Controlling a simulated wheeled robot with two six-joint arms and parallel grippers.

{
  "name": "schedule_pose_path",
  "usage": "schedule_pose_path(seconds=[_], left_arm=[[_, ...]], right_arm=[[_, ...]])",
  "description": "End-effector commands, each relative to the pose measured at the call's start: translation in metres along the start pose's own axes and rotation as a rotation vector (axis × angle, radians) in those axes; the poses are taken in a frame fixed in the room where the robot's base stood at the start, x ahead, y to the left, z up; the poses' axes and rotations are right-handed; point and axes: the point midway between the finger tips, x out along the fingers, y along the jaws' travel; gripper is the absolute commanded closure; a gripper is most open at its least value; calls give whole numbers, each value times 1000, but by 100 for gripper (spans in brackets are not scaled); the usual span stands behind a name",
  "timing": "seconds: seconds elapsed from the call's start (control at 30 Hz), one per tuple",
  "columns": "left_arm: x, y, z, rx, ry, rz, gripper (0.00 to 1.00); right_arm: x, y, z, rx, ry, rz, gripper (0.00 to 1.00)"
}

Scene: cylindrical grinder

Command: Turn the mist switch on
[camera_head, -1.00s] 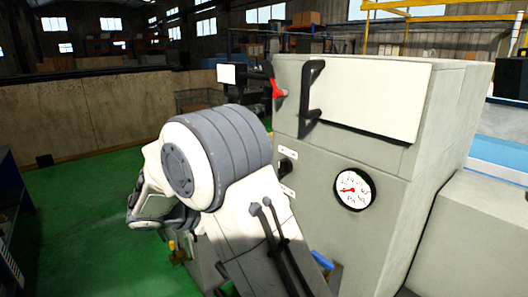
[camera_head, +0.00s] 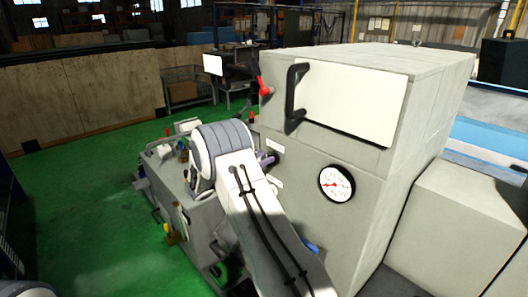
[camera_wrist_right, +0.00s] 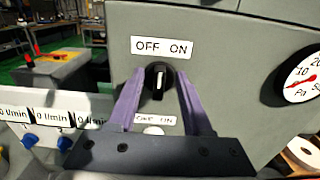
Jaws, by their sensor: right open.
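The mist switch seems to be the black rotary knob (camera_wrist_right: 157,80) with a white pointer, on the grey machine face below an "OFF ON" label (camera_wrist_right: 164,47) in the right wrist view. The pointer stands about upright. My right gripper (camera_wrist_right: 160,88) is open, its purple fingers on either side of the knob; contact cannot be told. In the head view the right gripper (camera_head: 267,159) is at the machine face between two white labels, its fingers partly hidden by my arm, and the knob cannot be made out. My left gripper is not in view.
A round gauge (camera_head: 336,183) sits right of the switch. A black handle (camera_head: 294,98) and a red-knobbed lever (camera_head: 265,87) are above it. In the wrist view, blue knobs under "l/min" displays (camera_wrist_right: 51,118) are at left, and a second label (camera_wrist_right: 155,120) is partly hidden below.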

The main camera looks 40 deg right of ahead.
Motion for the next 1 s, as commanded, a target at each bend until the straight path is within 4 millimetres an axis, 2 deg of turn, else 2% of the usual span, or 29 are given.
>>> schedule_pose_path(seconds=[0.13, 0.4, 0.53, 0.8, 1.0], left_arm=[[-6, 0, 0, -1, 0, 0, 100], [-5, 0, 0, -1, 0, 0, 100], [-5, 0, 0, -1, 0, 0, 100], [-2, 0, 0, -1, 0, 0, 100], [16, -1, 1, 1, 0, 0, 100]], right_arm=[[9, 0, 0, 0, 0, 1, 50], [10, 0, -1, 1, 0, 1, 50], [10, 0, -1, 1, 0, 1, 100], [9, 0, -2, 9, 1, 1, 100], [9, -1, -6, 66, 1, 2, 100]])
